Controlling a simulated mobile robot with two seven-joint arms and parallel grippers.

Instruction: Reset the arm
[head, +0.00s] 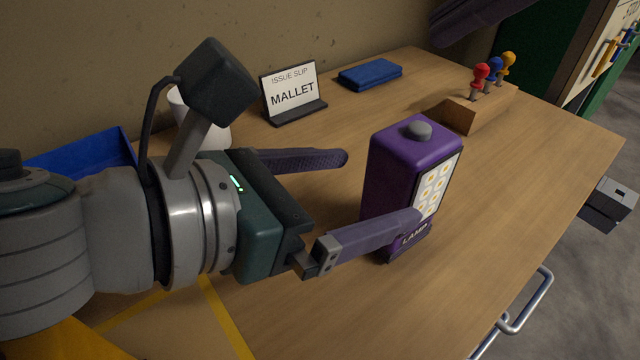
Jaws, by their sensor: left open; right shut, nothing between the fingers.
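My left gripper (383,187) reaches in from the left over the table, its two purple fingers spread wide with nothing gripped. A purple lamp (400,165) with a grey top knob and a lit panel of round lights stands upright on the table just beyond the gripper. The near finger passes in front of the lamp's lower part and hides some of it. The far finger ends to the left of the lamp. Whether either finger touches the lamp I cannot tell.
The wooden table (480,200) has bare room right of the lamp. Behind stand an issue slip sign reading MALLET (293,92), a blue pad (371,74) and a wooden block (478,108) with coloured knobs. A blue tray (85,155) and white cup (215,130) are left, partly hidden.

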